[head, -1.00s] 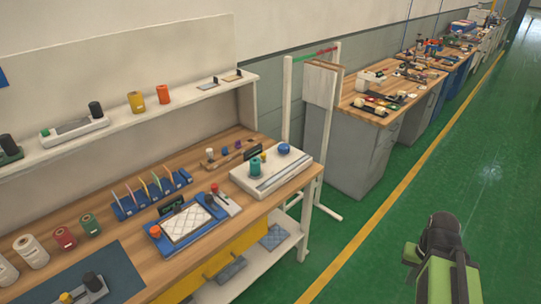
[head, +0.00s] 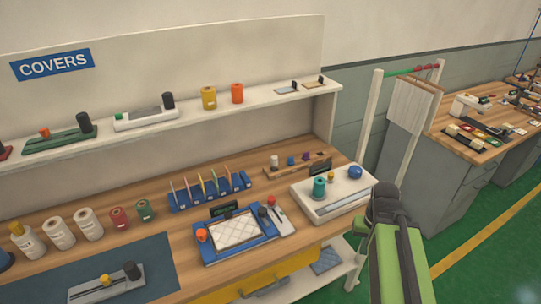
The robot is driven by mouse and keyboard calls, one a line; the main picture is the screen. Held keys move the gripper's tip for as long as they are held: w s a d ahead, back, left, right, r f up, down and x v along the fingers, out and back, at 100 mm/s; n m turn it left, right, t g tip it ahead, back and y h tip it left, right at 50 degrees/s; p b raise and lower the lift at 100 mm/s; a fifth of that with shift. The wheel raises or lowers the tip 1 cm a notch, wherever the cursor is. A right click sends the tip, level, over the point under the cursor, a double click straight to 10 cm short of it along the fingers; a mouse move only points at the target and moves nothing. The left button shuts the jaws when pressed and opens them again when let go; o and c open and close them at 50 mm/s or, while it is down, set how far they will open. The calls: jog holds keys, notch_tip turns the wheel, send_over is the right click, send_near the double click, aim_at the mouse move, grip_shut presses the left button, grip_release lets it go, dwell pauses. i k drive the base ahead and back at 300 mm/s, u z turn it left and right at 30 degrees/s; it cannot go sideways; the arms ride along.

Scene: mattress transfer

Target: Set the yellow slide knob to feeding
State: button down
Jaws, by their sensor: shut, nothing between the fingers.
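A grey slide base with a small yellow knob (head: 104,281) lies on the blue-grey mat at the lower left of the head view. A taller black knob (head: 132,270) stands at its right end. Another small yellow knob (head: 331,177) sits on a white slotted unit (head: 325,206) at the bench's right end, between a teal cylinder and a blue ball. No setting label is readable on either. The dark end of my arm, my gripper (head: 385,203), is at the lower right, just right of the white unit in the picture. It is shut and empty; its fingertips are not clearly distinguishable.
A blue tray (head: 207,259) with a quilted white pad is mid-bench. Blue pen holders (head: 210,196), thread spools (head: 120,219) and bottles stand behind. A shelf (head: 190,118) overhangs the bench. Green floor (head: 500,250) is free at the right.

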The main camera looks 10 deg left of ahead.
aim_at(330, 175)
jog(key=u, duration=0.7)
jog(key=i, duration=0.9)
jog(key=u, duration=0.75)
